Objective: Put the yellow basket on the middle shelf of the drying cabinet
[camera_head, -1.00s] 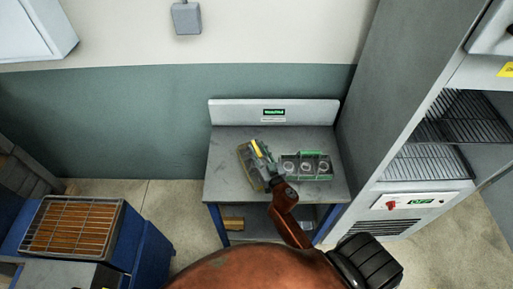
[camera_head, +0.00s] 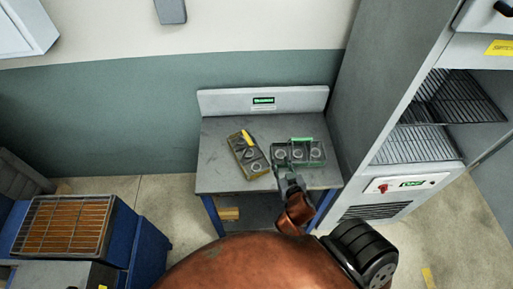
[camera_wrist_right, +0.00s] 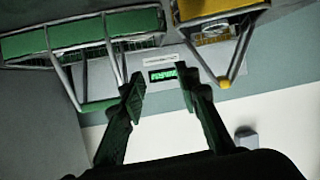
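The yellow basket (camera_head: 240,157), a small tray with a yellow handle and round rings in it, stands at an angle on the left of the grey workbench (camera_head: 218,177). It also shows at the top right of the right wrist view (camera_wrist_right: 222,8). My right gripper (camera_head: 285,170) is near the front of the green basket, right of the yellow one. In the wrist view its fingers (camera_wrist_right: 160,80) are apart with nothing between them. The drying cabinet (camera_head: 377,92) stands open at the right, with a dark wire shelf (camera_head: 452,101) above a lighter one (camera_head: 415,146). My left gripper is out of view.
The green basket (camera_head: 302,140) with round rings stands close beside the yellow one; it also shows in the wrist view (camera_wrist_right: 85,30). A blue unit with a wire-grated top (camera_head: 65,225) is at the lower left. Bench space at the left front is clear.

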